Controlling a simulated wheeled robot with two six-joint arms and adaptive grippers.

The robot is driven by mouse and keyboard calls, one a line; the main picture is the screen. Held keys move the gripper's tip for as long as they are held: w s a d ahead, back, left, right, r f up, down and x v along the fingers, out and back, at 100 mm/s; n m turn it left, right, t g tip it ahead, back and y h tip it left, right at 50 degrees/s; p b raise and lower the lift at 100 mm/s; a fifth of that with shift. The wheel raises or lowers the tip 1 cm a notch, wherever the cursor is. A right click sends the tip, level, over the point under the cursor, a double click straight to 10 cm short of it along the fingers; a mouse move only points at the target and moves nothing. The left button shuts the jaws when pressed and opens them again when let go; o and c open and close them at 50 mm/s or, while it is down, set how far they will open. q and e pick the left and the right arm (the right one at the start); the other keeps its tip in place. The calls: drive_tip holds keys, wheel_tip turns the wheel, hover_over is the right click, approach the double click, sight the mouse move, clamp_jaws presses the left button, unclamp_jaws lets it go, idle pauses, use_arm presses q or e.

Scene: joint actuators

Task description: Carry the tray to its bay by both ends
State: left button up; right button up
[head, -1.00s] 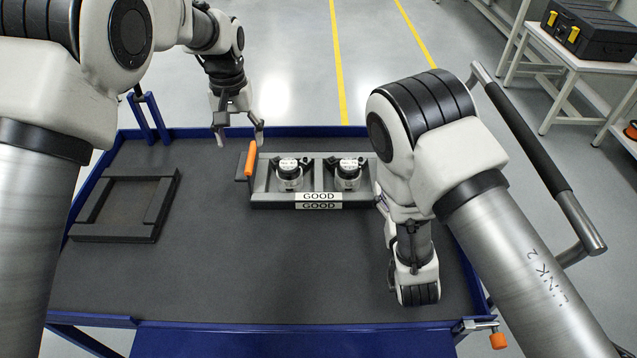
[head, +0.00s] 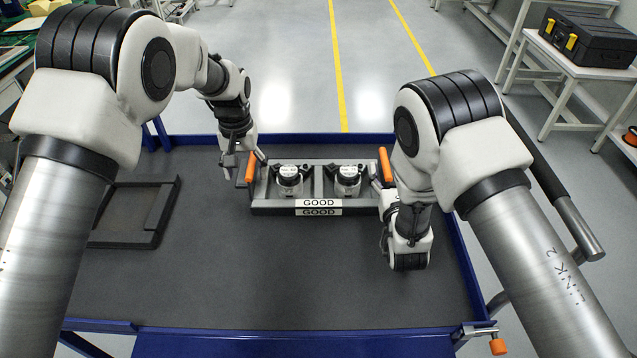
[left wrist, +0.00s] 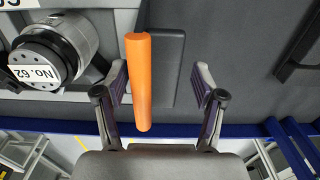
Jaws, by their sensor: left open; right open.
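The grey tray (head: 318,205) labelled GOOD holds two joint actuators (head: 289,181) (head: 347,181) and has an upright orange handle at each end. My left gripper (head: 243,166) is open at the left handle (head: 250,166). In the left wrist view the orange handle (left wrist: 138,85) stands between the spread fingers (left wrist: 160,82), nearer the left finger, with no grip on it. My right gripper (head: 380,188) is open beside the right handle (head: 385,165), its fingers partly hidden by my own wrist. A dark, low-walled bay (head: 125,235) lies at the left of the table, partly hidden by my left arm.
The dark table top (head: 260,275) is clear in front of the tray and between tray and bay. A raised blue rim (head: 453,225) runs round the table. A black case (head: 590,37) sits on a white bench at the far right.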

use_arm(q)
clamp_jaws()
use_arm(e)
clamp_jaws()
use_arm(q)
drive_tip(key=shift+r, duration=0.15)
use_arm(e)
drive_tip(key=shift+r, duration=0.15)
